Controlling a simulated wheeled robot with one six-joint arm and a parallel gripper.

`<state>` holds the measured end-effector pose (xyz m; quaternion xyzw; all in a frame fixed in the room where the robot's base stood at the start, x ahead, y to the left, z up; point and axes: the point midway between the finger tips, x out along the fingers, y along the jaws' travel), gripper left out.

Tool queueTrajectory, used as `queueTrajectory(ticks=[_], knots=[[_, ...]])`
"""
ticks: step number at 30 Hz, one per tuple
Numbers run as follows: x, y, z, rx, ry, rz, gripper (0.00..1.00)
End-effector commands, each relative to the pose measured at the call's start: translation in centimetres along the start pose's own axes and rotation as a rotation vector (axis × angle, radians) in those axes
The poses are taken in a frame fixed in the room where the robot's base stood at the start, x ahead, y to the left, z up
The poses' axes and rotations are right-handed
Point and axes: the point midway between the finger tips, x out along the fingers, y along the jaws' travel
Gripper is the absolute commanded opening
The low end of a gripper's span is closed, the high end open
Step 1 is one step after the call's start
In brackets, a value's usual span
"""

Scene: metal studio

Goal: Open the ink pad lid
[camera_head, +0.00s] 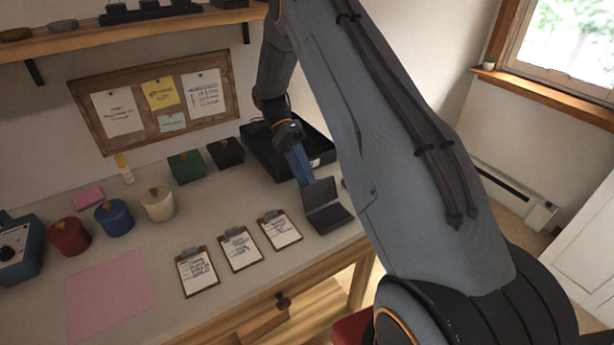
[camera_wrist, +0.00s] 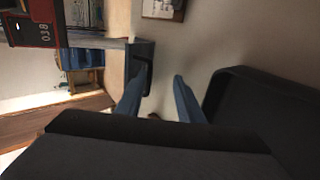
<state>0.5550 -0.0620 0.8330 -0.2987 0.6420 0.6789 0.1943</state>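The ink pad (camera_head: 331,217) is a small dark case near the front right of the desk. Its lid (camera_head: 320,193) stands raised at the back of the base. The pad also shows in the wrist view (camera_wrist: 142,58), near the tip of the left finger. My gripper (camera_head: 305,182) points down just behind the lid. In the wrist view its two blue fingers (camera_wrist: 160,77) are apart with nothing between them. I cannot tell whether a finger touches the lid.
A black tray (camera_head: 262,152) stands behind my gripper and shows large at right in the wrist view (camera_wrist: 235,85). Several clipboards (camera_head: 240,249) lie left of the pad. Green (camera_head: 186,167) and black boxes (camera_head: 226,154) stand farther back. The desk's front edge is close to the pad.

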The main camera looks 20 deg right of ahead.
Motion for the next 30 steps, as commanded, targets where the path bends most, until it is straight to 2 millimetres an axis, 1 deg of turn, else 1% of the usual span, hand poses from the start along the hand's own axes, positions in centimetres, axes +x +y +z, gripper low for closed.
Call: queueTrajectory(ticks=[1,17,20,27,30], knots=[[0.1,-0.2,0.1,-0.001,-0.002,-0.005,0.25],[-0.4,0.0,-0.2,0.003,-0.003,-0.008,0.25],[-1.3,-0.1,-0.2,0.003,-0.002,-0.010,0.25],[-5.0,-0.2,-0.2,0.004,-0.003,-0.009,0.25],[-6.4,-0.1,-0.2,0.003,-0.004,-0.006,0.25]])
